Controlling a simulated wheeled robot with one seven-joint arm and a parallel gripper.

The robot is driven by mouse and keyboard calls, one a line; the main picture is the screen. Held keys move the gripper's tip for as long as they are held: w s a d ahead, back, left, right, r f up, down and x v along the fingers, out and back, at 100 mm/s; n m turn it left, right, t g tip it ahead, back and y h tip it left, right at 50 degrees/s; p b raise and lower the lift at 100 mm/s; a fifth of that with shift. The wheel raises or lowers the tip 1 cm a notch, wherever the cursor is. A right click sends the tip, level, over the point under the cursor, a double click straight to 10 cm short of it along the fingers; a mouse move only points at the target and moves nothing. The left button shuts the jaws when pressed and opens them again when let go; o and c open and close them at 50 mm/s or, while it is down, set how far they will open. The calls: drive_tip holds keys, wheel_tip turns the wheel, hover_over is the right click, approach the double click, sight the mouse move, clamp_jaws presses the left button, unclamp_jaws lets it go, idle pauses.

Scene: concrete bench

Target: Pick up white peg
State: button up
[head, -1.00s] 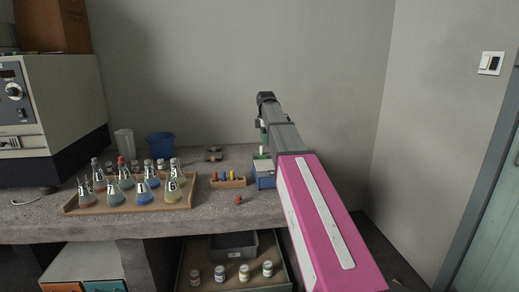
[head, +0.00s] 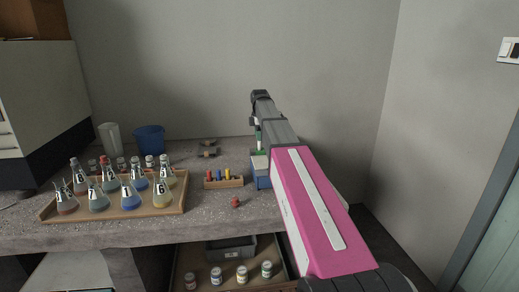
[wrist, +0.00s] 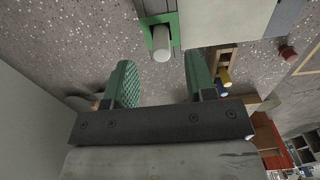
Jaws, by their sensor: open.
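The white peg (wrist: 161,42) stands in a green holder (wrist: 174,22) in the wrist view. It shows between and just beyond the fingertips, apart from them. My gripper (wrist: 161,75) is open and empty, with one green finger on each side of the peg's line. In the head view my gripper (head: 258,137) hangs over the blue and white box (head: 262,176) at the bench's right end. The peg cannot be made out clearly there.
A wooden rack (head: 223,183) with red, blue and yellow pegs stands left of the box. A small red piece (head: 236,202) lies in front. A wooden tray (head: 150,212) of flasks and a blue cup (head: 149,140) stand further left. The wall is close behind.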

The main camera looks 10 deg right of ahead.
sight(260, 144)
drive_tip(key=shift+f, duration=2.65)
clamp_jaws()
